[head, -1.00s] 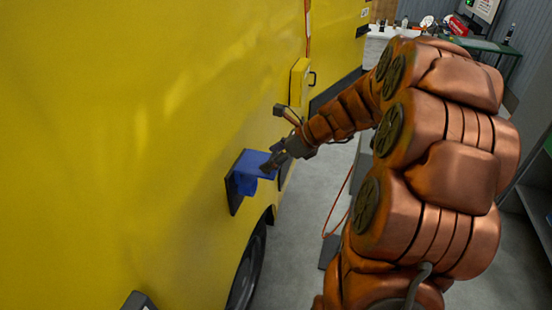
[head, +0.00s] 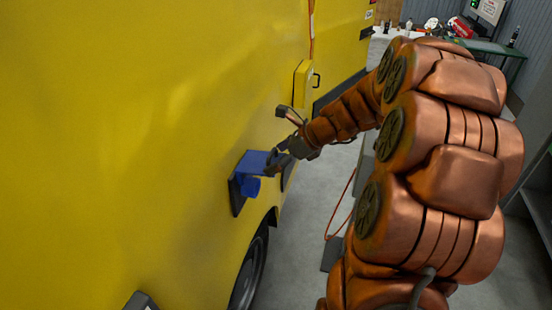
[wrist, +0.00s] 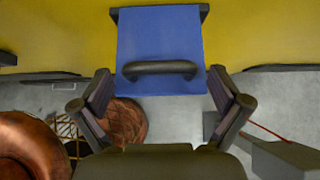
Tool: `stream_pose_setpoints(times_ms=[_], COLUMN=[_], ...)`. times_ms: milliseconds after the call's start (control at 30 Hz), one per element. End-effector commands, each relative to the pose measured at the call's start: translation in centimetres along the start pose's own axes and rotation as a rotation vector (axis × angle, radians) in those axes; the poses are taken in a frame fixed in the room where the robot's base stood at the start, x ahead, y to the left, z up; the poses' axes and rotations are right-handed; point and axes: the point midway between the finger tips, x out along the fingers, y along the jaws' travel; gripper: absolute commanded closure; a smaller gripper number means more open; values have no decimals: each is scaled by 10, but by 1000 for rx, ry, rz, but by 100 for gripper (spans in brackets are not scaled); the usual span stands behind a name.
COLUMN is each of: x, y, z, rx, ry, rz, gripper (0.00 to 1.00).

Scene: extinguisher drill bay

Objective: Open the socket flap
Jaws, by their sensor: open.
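The socket flap (head: 255,160) is a blue panel on a dark backing plate (head: 237,195) on the yellow vehicle side. It stands out from the wall, raised, with a blue socket part (head: 249,188) showing below it. In the wrist view the flap (wrist: 160,35) appears face-on, with a dark bar handle (wrist: 160,68) across its near part. My gripper (head: 275,163) is at the flap's outer edge. In the wrist view its two fingers (wrist: 160,80) are spread wide, one on each side of the handle, holding nothing. Contact with the flap cannot be told.
The yellow vehicle side (head: 130,130) fills the left, with a yellow box (head: 303,84) farther along and a wheel (head: 250,270) below. Grey floor (head: 310,230) is open beside it. A red cable (head: 341,205) runs to a dark block on the floor.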

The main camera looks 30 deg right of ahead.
Motion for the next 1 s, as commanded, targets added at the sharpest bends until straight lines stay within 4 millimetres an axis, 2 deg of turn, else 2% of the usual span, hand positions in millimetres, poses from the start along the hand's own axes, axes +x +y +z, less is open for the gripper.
stream_pose_setpoints(times_ms=[267,367,700,900,1000], x=[-9,-23,-87,-112,-118], y=[-1,-1,-1,-1,0], z=[0,0,0,0,0], rx=[1,1,1,0,0], ry=[-1,-2,-1,-1,-1], rz=[-3,-3,-5,-2,-2], gripper=[1,1,1,1,1])
